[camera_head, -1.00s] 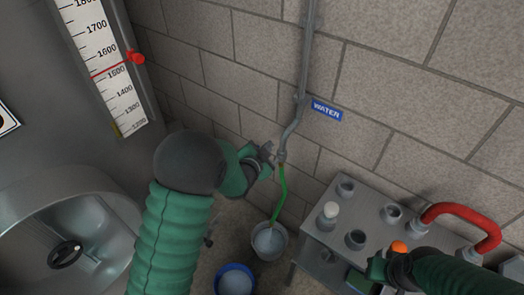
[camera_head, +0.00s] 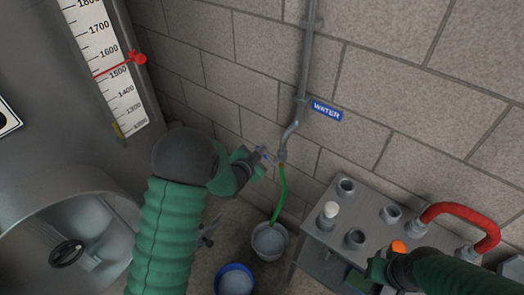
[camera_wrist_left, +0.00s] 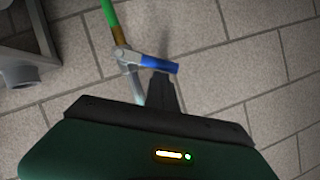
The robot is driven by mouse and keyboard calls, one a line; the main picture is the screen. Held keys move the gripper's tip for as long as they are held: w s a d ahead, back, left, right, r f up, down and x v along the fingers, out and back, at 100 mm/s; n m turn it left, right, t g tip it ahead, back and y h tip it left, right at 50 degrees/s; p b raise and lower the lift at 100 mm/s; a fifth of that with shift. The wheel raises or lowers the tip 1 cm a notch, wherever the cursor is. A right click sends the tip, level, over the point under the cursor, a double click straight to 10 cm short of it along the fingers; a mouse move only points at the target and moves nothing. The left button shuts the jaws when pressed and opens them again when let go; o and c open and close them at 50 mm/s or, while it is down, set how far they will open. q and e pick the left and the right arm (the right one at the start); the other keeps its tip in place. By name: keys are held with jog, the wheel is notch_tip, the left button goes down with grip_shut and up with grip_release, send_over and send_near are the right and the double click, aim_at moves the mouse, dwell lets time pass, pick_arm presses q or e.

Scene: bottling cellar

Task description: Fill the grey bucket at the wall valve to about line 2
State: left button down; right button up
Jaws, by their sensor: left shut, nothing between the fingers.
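The wall valve (camera_head: 281,155) sits at the foot of a grey pipe, with a blue lever (camera_wrist_left: 160,64) that also shows in the head view. A green hose (camera_head: 281,190) runs from the valve down into the grey bucket (camera_head: 283,248) on the floor. Pale liquid seems to show inside it; line marks are too small to read. My left gripper (camera_head: 256,163) is shut and empty, close beside the lever; in the left wrist view its dark finger reaches the lever's end, contact unclear. My right gripper (camera_head: 376,270) is low at the right, its fingers unclear.
A blue bucket (camera_head: 251,289) stands in front of the grey one. At right is a grey bench (camera_head: 324,239) with several cups, a red curved hose (camera_head: 460,208) and an orange object (camera_head: 397,246). A steel tank (camera_head: 40,180) with a scale fills the left.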

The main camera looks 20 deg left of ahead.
pick_arm(q)
jog(key=shift+w+a+f+n+g+h, duration=0.2)
jog(key=shift+a+f+n+h, duration=0.2)
jog(key=shift+a+f+n, duration=0.3)
jog(key=shift+w+a+f+n+g+h, duration=0.2)
jog(key=shift+a+f+n+h, duration=0.3)
jog(key=shift+f, duration=0.4)
jog(key=shift+s+a+f, duration=0.1)
jog(key=shift+a, duration=0.05)
